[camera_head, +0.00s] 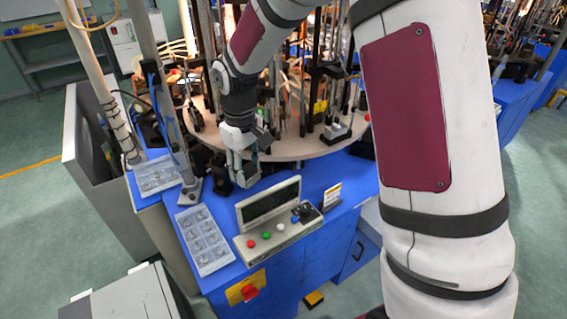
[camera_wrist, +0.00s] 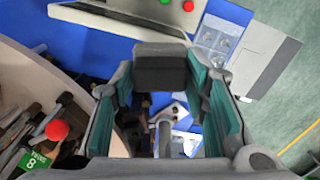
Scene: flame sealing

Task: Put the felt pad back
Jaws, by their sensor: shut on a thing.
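My gripper (camera_head: 244,160) is above the blue machine top, near the front edge of the round plate and behind the control box. In the wrist view its two teal-lined fingers (camera_wrist: 160,85) are apart, with a dark grey block (camera_wrist: 162,65) between their tips. The block looks like the felt pad, and the fingers appear shut on its sides. In the head view the block is small and partly hidden by the fingers. I cannot tell whether it touches the surface below.
The control box (camera_head: 278,222) with coloured buttons stands just in front. A clear tray of round pieces (camera_head: 203,240) lies to its left, and another tray (camera_head: 157,174) lies farther back. A metal post (camera_head: 163,95) rises left of my gripper. The round plate (camera_head: 300,148) carries rods and fixtures.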

